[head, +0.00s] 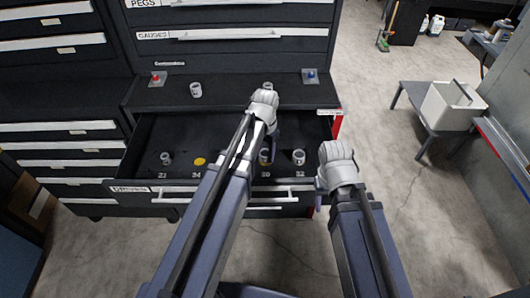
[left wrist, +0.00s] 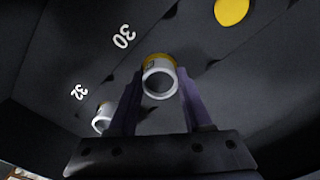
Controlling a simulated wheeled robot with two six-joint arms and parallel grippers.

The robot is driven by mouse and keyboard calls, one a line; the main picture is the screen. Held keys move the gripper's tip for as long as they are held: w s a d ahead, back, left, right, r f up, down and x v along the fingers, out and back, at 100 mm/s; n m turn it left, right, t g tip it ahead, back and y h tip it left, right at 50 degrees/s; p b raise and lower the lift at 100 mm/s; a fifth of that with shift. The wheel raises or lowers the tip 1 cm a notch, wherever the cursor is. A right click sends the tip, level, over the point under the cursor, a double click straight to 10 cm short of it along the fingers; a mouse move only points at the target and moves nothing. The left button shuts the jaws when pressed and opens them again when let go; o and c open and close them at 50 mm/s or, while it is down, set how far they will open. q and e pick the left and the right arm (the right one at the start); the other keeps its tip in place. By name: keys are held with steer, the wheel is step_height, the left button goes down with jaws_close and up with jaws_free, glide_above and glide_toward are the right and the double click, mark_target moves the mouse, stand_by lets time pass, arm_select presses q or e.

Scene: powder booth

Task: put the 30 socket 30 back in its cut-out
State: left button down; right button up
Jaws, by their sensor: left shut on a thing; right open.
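The 30 socket, a light grey ring-shaped cylinder, is between the purple fingers of my left gripper (left wrist: 160,100) in the left wrist view. The socket (left wrist: 159,82) is close to the printed 30, with yellow showing at its far edge. I cannot tell whether it sits fully down in its cut-out. In the head view the socket (head: 264,157) is partly hidden by my left arm, above the 30 label in the open drawer (head: 140,150). My left gripper (head: 274,145) is mostly hidden there. My right gripper (head: 319,193) is open and empty, right of the drawer front.
The 32 socket (head: 299,157) stands right of the 30 place; another socket (head: 166,158) stands at 21. A bare yellow cut-out (head: 199,161) lies between. On the cabinet top are two more sockets (head: 196,90) and red and blue fixtures. A side table (head: 420,110) stands at right.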

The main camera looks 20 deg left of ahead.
arm_select(q)
steer(key=shift+s+f+b, duration=0.25)
steer(key=shift+f+b, duration=0.15)
steer(key=shift+f, duration=0.1)
arm_select(e)
steer(key=shift+s+a+f, duration=0.1)
steer(key=shift+s+f, duration=0.35)
steer(key=shift+f, duration=0.1)
arm_select(q)
steer(key=shift+c, duration=1.2)
jaws_free()
steer(key=shift+r, duration=0.15)
arm_select(e)
steer(key=shift+r, duration=0.2)
arm_select(q)
steer(key=shift+w+r+p, duration=0.35)
steer(key=shift+r+p, duration=0.3)
steer(key=shift+p, duration=0.5)
arm_select(e)
steer(key=shift+w+a+r, duration=0.1)
steer(key=shift+w+r, duration=0.4)
steer(key=shift+r, duration=0.2)
arm_select(q)
steer(key=r+p, duration=0.7)
steer(key=shift+s+r, duration=0.25)
steer(key=shift+s, duration=0.15)
arm_select(e)
step_height(320, 180, up, 8)
steer(key=shift+a+f, duration=0.25)
steer(key=shift+a, duration=0.05)
